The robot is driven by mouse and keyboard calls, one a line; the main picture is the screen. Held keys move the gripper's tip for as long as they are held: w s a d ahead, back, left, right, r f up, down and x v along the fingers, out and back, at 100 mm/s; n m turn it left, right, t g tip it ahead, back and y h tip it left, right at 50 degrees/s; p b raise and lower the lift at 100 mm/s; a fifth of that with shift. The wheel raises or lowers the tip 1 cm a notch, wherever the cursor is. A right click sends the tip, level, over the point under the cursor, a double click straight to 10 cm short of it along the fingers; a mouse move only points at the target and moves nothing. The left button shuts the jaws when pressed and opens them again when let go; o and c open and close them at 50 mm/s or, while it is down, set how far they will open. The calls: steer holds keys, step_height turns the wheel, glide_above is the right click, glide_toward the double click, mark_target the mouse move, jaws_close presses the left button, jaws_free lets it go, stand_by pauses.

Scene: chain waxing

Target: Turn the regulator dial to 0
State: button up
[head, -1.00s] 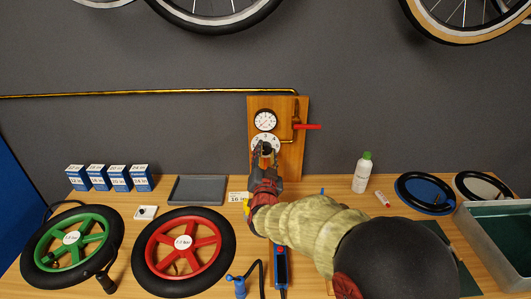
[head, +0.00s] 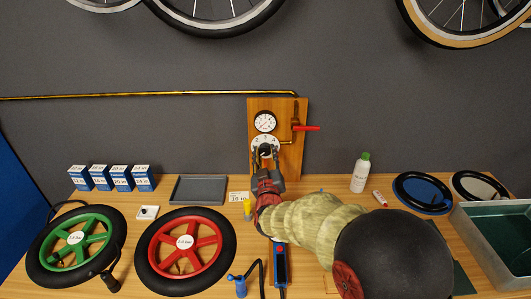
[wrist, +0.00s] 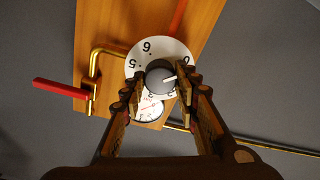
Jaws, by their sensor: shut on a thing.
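The regulator dial has a white numbered face (head: 258,141) on the wooden board, below the round gauge (head: 264,122). In the wrist view, which shows the board upside down, the dial's dark round knob (wrist: 158,77) has a white pointer mark toward the picture's right. The figures 6 and 5 show on the white face (wrist: 150,49); others are partly hidden by the fingers. My gripper (head: 265,156) reaches up to the dial from below. In the wrist view my gripper (wrist: 160,90) has its fingers on either side of the knob, shut on it.
A red lever (head: 307,128) on a brass pipe sits right of the dial. Below are a grey tray (head: 200,190), blue boxes (head: 110,178), a red wheel (head: 205,246), a green wheel (head: 98,238) and a white bottle (head: 360,176).

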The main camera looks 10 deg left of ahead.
steer(key=shift+f+n, duration=0.2)
steer(key=shift+n, duration=0.4)
steer(key=o, duration=1.2)
steer(key=shift+r, duration=0.15)
steer(key=shift+c, duration=0.2)
steer(key=v, duration=1.2)
